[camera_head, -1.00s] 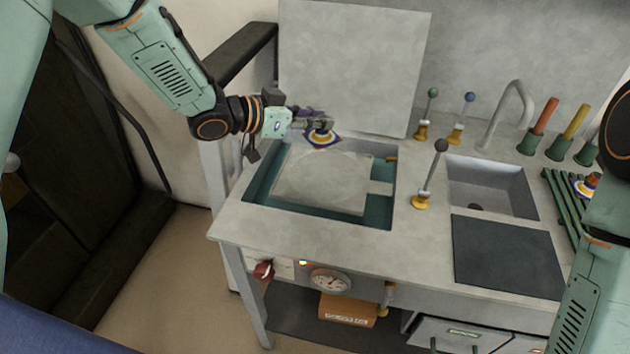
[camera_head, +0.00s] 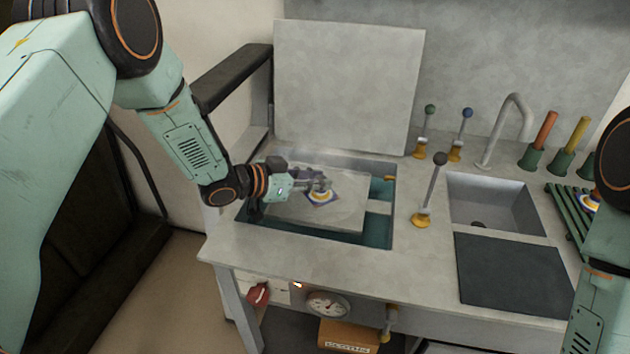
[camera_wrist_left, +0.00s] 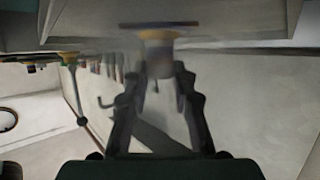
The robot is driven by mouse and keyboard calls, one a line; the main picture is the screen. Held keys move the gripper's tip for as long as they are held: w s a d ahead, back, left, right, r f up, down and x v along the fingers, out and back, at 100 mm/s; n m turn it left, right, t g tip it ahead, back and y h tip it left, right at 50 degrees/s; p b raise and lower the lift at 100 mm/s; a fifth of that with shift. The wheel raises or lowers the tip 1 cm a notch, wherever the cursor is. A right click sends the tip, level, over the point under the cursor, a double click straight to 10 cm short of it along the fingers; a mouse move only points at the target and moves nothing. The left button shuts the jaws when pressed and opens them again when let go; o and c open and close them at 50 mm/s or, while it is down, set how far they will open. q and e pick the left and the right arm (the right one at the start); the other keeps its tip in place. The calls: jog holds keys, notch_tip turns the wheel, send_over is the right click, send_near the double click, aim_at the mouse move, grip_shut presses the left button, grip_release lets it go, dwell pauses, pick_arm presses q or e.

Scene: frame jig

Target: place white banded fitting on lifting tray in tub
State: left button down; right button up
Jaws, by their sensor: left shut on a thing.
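The white banded fitting (camera_head: 322,199) has a square dark-edged base with blue, white and orange rings. My left gripper (camera_head: 324,183) is shut on its upper part, with the base below, over the pale lifting tray (camera_head: 340,216). The tray sits in the teal-walled tub (camera_head: 368,238). In the left wrist view the fingers (camera_wrist_left: 158,78) hold the fitting's blurred body (camera_wrist_left: 158,52), and its flat base faces a grey surface at the top. I cannot tell whether the base touches the tray. My right gripper is out of view.
The tub's lid (camera_head: 345,85) stands upright behind it. Levers (camera_head: 429,190), a sink (camera_head: 490,205) and a dark plate (camera_head: 510,272) lie to the right. A green rack (camera_head: 572,220) holds another ringed piece (camera_head: 590,203).

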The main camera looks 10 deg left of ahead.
pick_arm(q)
jog(key=shift+w+a, duration=0.1)
jog(key=shift+a, duration=0.05)
jog(key=shift+d+r, duration=0.1)
jog(key=shift+d, duration=0.1)
jog(key=shift+d+f, duration=0.1)
jog(key=shift+f, duration=0.1)
jog(key=c, duration=1.1)
grip_release()
jog(key=shift+a, duration=0.2)
jog(key=shift+d, duration=0.15)
jog(key=shift+r, duration=0.15)
